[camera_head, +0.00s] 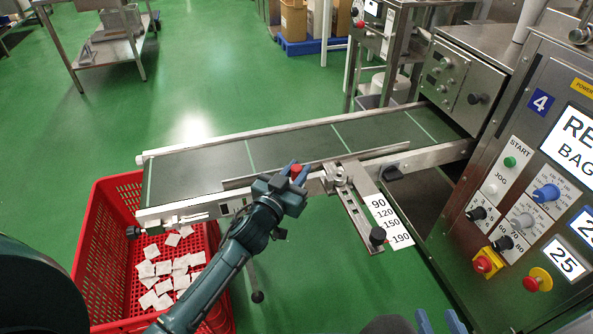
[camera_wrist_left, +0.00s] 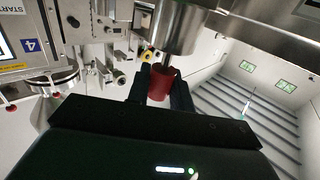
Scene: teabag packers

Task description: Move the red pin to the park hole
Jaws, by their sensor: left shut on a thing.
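The red pin (camera_head: 297,169) shows as a small red knob at the conveyor's near rail. My left gripper (camera_head: 299,175) is shut on it. In the left wrist view the pin (camera_wrist_left: 160,82) is a red cylinder between the two dark fingers (camera_wrist_left: 160,90), with a thin metal shaft beyond it running to a round metal part (camera_wrist_left: 178,30). I cannot tell whether the pin sits in a hole. I cannot make out the park hole. My right gripper (camera_head: 440,321) is at the bottom edge, its blue fingertips apart and empty.
The conveyor (camera_head: 290,150) runs to the machine. Right of my left gripper is a slotted metal bracket (camera_head: 355,213) with a black knob (camera_head: 377,235) and a scale plate (camera_head: 388,218). A red crate (camera_head: 98,240) with several teabags stands below left. The control panel (camera_head: 520,170) is at right.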

